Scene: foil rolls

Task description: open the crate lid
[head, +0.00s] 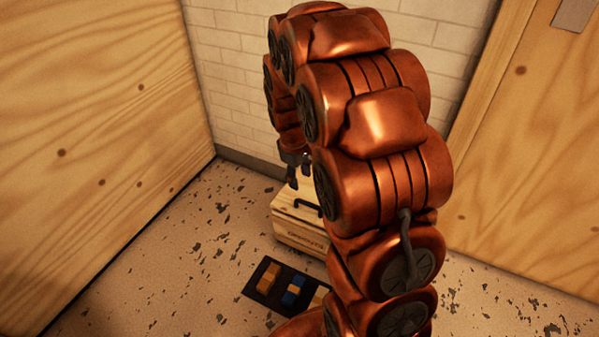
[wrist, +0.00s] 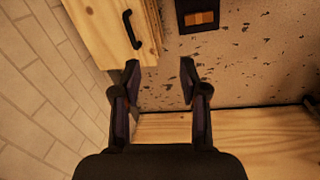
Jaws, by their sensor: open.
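A wooden crate (head: 299,232) stands on the floor near the back wall, partly hidden behind my arm in the head view. Its lid (head: 285,202) looks closed and carries a dark handle (head: 307,206). In the wrist view the lid (wrist: 98,22) is at the upper left, with the black handle (wrist: 131,29) near its right edge. My gripper (wrist: 160,80) is open and empty, pointing down. Its fingertips lie below the handle in the wrist view, apart from it. In the head view my gripper (head: 292,178) shows just above the crate, partly covered by my arm.
A dark mat (head: 262,279) with several small orange and blue blocks lies on the floor in front of the crate; it also shows in the wrist view (wrist: 184,20). Large wooden panels stand left (head: 90,150) and right (head: 530,180). A brick wall (head: 225,80) is behind. The speckled floor left is clear.

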